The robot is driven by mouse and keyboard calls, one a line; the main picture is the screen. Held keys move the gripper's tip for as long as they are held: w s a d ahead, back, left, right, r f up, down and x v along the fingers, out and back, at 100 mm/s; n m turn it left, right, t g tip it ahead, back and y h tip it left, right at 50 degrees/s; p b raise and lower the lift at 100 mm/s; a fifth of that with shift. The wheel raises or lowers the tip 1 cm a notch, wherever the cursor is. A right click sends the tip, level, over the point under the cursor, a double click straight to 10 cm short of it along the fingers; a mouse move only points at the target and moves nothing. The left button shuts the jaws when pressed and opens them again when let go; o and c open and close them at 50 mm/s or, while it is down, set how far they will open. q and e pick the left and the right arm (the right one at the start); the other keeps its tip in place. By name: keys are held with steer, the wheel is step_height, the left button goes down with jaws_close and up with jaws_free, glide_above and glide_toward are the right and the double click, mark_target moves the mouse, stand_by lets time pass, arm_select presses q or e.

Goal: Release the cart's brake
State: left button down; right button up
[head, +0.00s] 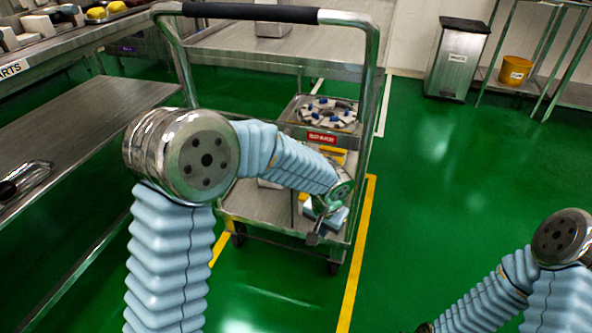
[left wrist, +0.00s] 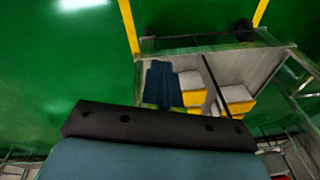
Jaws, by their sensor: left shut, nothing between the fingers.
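The metal cart (head: 262,207) stands upright on the green floor, with a black-gripped push handle (head: 250,12). A caster (head: 333,268) shows under its near right corner, and two dark casters also show in the left wrist view (left wrist: 243,28). I cannot make out a brake lever or its position. My left arm reaches over the cart, with its left gripper (head: 314,236) low near the cart's near right corner.
A round tray of parts (head: 327,112) and yellow-and-white boxes (left wrist: 232,97) are on the cart. A steel table (head: 70,125) stands left. Yellow floor lines (head: 356,255) run beside the cart. A bin (head: 456,60) stands back right. The floor at right is clear.

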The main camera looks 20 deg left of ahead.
arm_select(q)
step_height(320, 180, up, 21)
steer(key=w+a+n+t+y+b, duration=0.1)
steer(key=w+a+n+t+y, duration=0.1)
steer(key=t+y, duration=0.1)
steer(key=shift+w+t+y, duration=0.3)
steer(key=shift+y, duration=0.3)
arm_select(e)
steer(key=shift+w+d+f, duration=0.1)
steer(key=shift+d+f, duration=0.05)
steer(key=shift+f, duration=0.35)
steer(key=shift+w+d+f, duration=0.1)
steer(key=shift+d+f, duration=0.05)
steer(key=shift+f, duration=0.35)
arm_select(q)
steer(key=w+a+f, duration=0.5)
steer(key=a+f, duration=0.2)
steer(key=f, duration=0.1)
steer(key=shift+w+a+b, duration=0.25)
steer(key=shift+w+b, duration=0.1)
steer(key=shift+b, duration=0.05)
arm_select(e)
steer(key=shift+f, duration=0.3)
arm_select(q)
steer(key=shift+f, duration=0.15)
arm_select(e)
steer(key=shift+s+f, duration=0.1)
steer(key=shift+f, duration=0.05)
